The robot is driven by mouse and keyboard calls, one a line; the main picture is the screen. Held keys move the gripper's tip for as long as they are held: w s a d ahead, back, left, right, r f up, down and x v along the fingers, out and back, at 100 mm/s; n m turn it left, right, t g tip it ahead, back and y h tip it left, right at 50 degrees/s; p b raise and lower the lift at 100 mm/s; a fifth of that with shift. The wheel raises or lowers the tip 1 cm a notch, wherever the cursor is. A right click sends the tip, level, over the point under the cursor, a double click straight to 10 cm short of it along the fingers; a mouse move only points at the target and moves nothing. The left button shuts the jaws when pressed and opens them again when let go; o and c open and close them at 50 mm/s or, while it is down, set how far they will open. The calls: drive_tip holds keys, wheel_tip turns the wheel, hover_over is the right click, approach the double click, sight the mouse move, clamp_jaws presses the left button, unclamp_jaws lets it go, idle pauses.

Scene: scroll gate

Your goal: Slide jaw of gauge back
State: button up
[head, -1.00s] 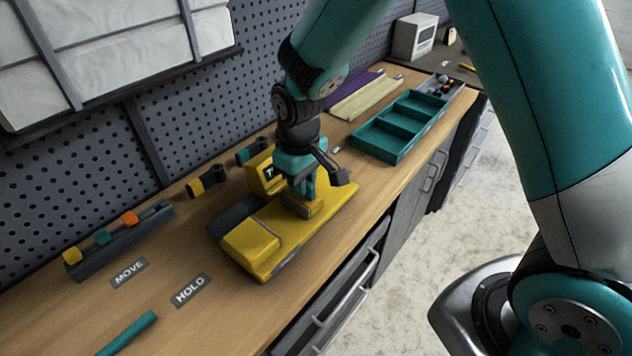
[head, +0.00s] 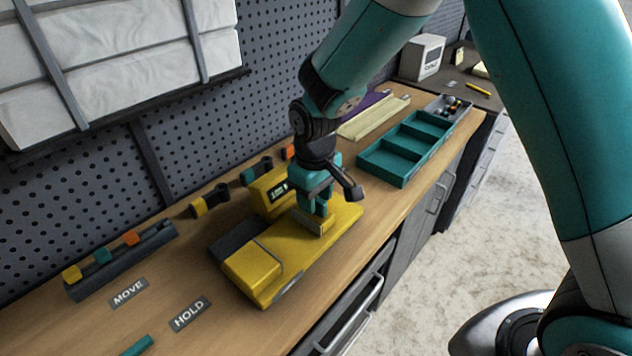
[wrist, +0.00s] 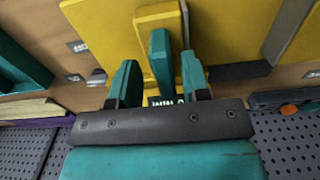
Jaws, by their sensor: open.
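The yellow gauge (head: 285,262) lies on the wooden bench, with a squared yellow block at its near end and a small upright display (head: 278,190) behind. Its sliding jaw (head: 313,223) stands on the bed below my gripper (head: 316,198). In the wrist view, my gripper (wrist: 159,82) is open. Its two teal fingers stand on either side of a teal upright handle (wrist: 160,58), beside the yellow jaw block (wrist: 160,28). I see gaps between handle and fingers; contact cannot be told. The display's digits are partly hidden in the wrist view.
A teal divided tray (head: 405,152) stands to the right at the back. A dark rack (head: 122,262) with coloured blocks and the MOVE (head: 128,292) and HOLD (head: 190,314) labels are at left. A pegboard (head: 180,150) rises behind. Bench surface right of the gauge is clear.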

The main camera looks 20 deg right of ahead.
wheel_tip(320, 180, up, 17)
drive_tip(key=b, duration=0.2)
drive_tip(key=shift+r, duration=0.15)
drive_tip(key=s+f+y, duration=0.1)
drive_tip(key=s+y, duration=0.3)
drive_tip(key=s, duration=1.8)
drive_tip(key=shift+s+d+n, duration=0.25)
drive_tip(key=shift+s+n, duration=0.05)
